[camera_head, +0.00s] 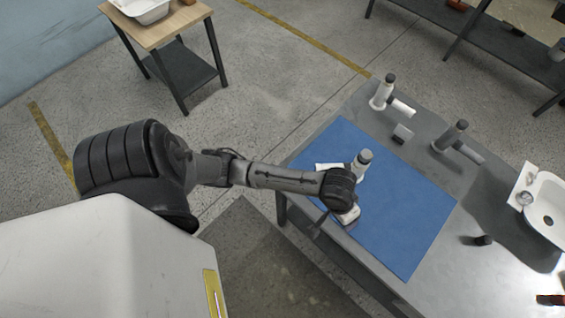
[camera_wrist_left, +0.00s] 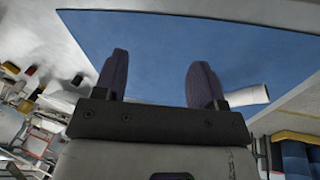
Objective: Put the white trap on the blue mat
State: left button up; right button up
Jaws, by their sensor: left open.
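A white trap (camera_head: 359,166) with a grey cap and a white side pipe stands on the blue mat (camera_head: 400,225), near its left side. My left gripper (camera_head: 335,222) is over the mat's near-left edge, in front of the trap, and partly hidden by my wrist. In the left wrist view my left gripper (camera_wrist_left: 160,62) is open, with nothing between its fingers and the blue mat (camera_wrist_left: 150,35) behind. A white pipe end (camera_wrist_left: 248,96) shows just right of the right finger, apart from the gap. My right gripper is not in view.
Behind the mat stand another white trap-like part (camera_head: 382,93), a small grey block (camera_head: 402,133) and a grey trap-like part (camera_head: 450,137). A white basin (camera_head: 547,208) sits at the right of the grey table. A small wooden-topped table (camera_head: 160,28) stands apart at the back left.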

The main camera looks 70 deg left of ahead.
pick_arm(q)
jog(key=s+a+m+y, duration=0.1)
jog(key=s+a+m, duration=0.1)
jog(key=s, duration=0.6)
jog(key=s+a+m+t+y, duration=0.1)
jog(key=s+a+m, duration=0.1)
jog(key=s, duration=0.6)
jog(key=shift+f+m, duration=0.3)
jog(key=shift+m, duration=0.3)
